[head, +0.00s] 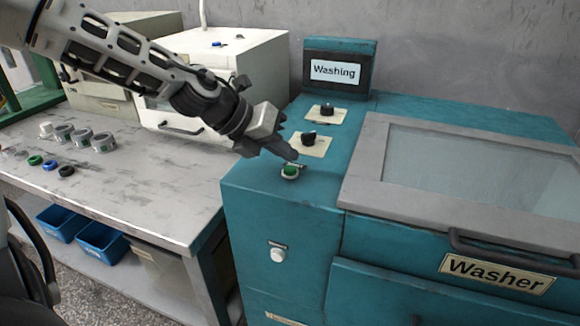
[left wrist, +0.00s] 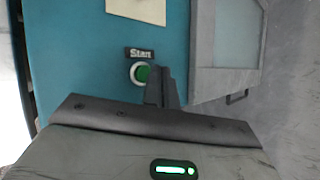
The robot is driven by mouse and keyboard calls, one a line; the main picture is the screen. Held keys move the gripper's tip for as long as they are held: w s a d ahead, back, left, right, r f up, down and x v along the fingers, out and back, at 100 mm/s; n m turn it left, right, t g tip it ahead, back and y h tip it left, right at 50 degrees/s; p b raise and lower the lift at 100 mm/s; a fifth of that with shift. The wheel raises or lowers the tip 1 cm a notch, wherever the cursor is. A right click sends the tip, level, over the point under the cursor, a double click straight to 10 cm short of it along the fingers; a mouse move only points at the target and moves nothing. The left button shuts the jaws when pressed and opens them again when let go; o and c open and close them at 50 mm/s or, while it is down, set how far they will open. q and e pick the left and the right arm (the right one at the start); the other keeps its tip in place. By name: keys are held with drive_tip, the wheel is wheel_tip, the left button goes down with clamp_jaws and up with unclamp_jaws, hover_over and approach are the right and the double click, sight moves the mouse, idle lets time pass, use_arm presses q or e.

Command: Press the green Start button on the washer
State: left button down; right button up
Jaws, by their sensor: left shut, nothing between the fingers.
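The teal washer (head: 400,225) stands at the right, with a "Washer" plate on its front and a glazed grey lid. Its green Start button (head: 290,171) is on the top panel near the front left edge. In the left wrist view, the green button (left wrist: 142,73) sits in a pale ring below a "Start" label (left wrist: 140,53). My left gripper (head: 292,157) is shut and empty, its fingertips just above and behind the button. In the left wrist view, the fingertips (left wrist: 160,85) are just right of the button. I cannot tell whether they touch it. My right gripper is not in view.
Two black knobs (head: 309,137) on pale plates and a "Washing" sign (head: 335,71) are behind the button. A white knob (head: 278,255) is on the front. A workbench (head: 130,200) at left holds metal rings, coloured rings and white machines.

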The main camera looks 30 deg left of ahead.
sight(284, 176)
use_arm(q)
drive_tip(key=shift+r+p, duration=1.6)
drive_tip(key=shift+r, duration=0.9)
